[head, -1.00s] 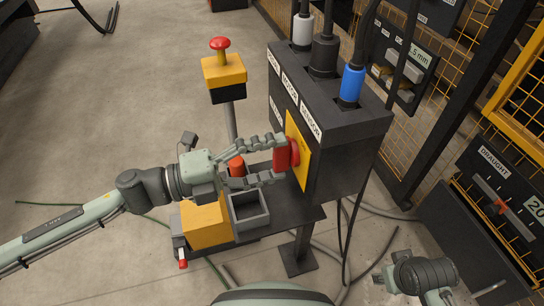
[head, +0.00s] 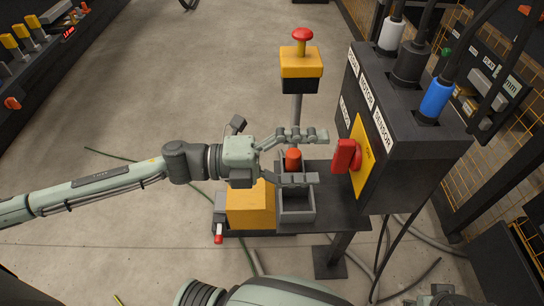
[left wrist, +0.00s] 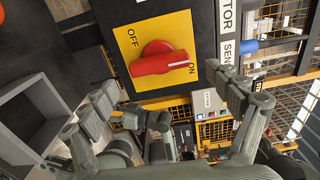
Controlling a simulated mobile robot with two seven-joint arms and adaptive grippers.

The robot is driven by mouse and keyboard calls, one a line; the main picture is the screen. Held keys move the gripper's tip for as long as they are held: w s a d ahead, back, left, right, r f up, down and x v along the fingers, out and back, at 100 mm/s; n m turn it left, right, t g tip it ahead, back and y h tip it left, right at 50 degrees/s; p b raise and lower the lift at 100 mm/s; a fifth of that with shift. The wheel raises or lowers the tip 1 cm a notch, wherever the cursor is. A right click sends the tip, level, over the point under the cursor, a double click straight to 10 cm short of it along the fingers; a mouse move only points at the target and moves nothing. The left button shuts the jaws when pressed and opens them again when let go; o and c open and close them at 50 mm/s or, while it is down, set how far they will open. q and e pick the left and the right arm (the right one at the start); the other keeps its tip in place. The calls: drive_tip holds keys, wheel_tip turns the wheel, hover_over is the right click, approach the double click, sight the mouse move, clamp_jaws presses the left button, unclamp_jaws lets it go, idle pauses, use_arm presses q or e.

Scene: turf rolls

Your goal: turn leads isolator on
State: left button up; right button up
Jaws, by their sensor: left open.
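The isolator is a red rotary handle (head: 345,156) on a yellow plate (head: 358,171) on the side of the dark cabinet (head: 410,150). In the left wrist view the red handle (left wrist: 158,61) lies nearly level, and its white-marked end points to the word ON at the right of the yellow plate (left wrist: 150,30). My left gripper (head: 318,157) is open and empty. It stands to the left of the handle, its fingers pointing at it, with a gap between. In the left wrist view its fingertips (left wrist: 168,92) are spread below the handle.
Below my left gripper a grey open box (head: 296,216) stands on a dark shelf (head: 342,208). An orange-red cylinder (head: 293,160) shows between the fingers. Cables hang from the cabinet top. A yellow block (head: 250,206) is lower left.

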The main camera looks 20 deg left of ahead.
use_arm(q)
drive_tip(key=v, duration=0.8)
drive_tip(key=shift+a, duration=0.4)
drive_tip(key=w+a+f+n+t+y, duration=0.2)
drive_tip(key=w+n+t+y, duration=0.15)
drive_tip(key=w+n, duration=0.2)
drive_tip(key=w+a+f+n+t+y, duration=0.2)
drive_tip(key=w+n+t+y, duration=0.15)
drive_tip(key=n+t, duration=0.2)
drive_tip(key=w+a+f+n+y, duration=0.2)
drive_tip(key=a+f+n+y, duration=0.5)
drive_tip(key=f+n+y, duration=0.15)
drive_tip(key=s+a+f+n+g+y+p, duration=0.1)
drive_tip(key=s+a+f+n+g+y, duration=0.2)
drive_tip(key=s+f+n+g, duration=0.8)
drive_tip(key=s+a+f, duration=0.1)
drive_tip(key=s+f, duration=0.5)
drive_tip(key=s, duration=0.3)
drive_tip(key=shift+f+g, duration=0.15)
drive_tip(key=shift+g, duration=0.15)
use_arm(e)
drive_tip(key=f, duration=0.3)
drive_tip(key=shift+w+a, duration=0.2)
drive_tip(key=shift+w, duration=0.15)
